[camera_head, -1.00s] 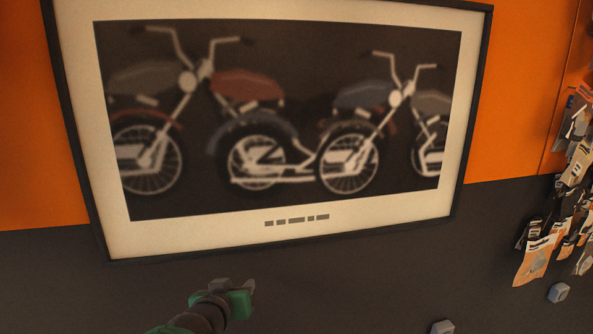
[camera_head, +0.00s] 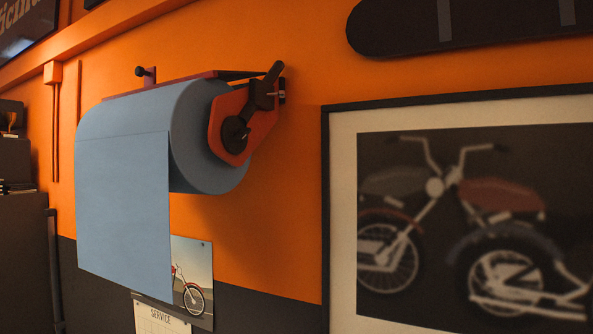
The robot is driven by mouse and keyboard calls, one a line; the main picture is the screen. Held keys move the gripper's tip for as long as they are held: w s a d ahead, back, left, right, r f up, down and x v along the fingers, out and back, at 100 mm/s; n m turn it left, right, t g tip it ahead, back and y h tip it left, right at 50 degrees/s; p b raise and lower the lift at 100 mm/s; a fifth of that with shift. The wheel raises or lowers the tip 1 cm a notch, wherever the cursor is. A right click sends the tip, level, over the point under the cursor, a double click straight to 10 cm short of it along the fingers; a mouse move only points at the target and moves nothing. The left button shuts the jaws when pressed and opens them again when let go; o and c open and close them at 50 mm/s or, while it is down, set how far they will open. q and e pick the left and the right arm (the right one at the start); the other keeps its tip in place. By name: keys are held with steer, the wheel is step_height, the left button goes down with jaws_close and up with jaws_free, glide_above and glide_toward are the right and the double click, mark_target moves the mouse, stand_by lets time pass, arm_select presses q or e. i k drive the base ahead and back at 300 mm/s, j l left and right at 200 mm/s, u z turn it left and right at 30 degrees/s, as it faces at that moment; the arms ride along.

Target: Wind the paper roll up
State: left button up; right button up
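The paper roll (camera_head: 205,150) is a large blue roll on a red wall holder (camera_head: 258,128) at the left of the head view. A long blue sheet (camera_head: 122,205) hangs down from its front. A dark crank handle (camera_head: 252,108) sits on the right end of the holder, with its grip pointing up and to the right. Neither of my grippers shows in this view, and nothing of mine touches the roll or the crank.
A framed motorcycle picture (camera_head: 342,215) hangs on the orange wall to the right. A dark board (camera_head: 400,27) is above it. A small motorcycle poster (camera_head: 195,255) and a service sheet (camera_head: 158,319) are below the roll. Dark cabinets (camera_head: 22,240) stand at far left.

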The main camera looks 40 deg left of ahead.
mark_target(183, 109)
steer(key=j+u, duration=0.25)
steer(key=u, duration=0.2)
steer(key=j+u, duration=0.2)
steer(key=u, duration=0.25)
steer(key=i+j+u, duration=0.15)
steer(key=u, duration=0.3)
steer(key=i+j+u, duration=0.15)
steer(key=i+j, duration=0.05)
steer(key=i, duration=0.05)
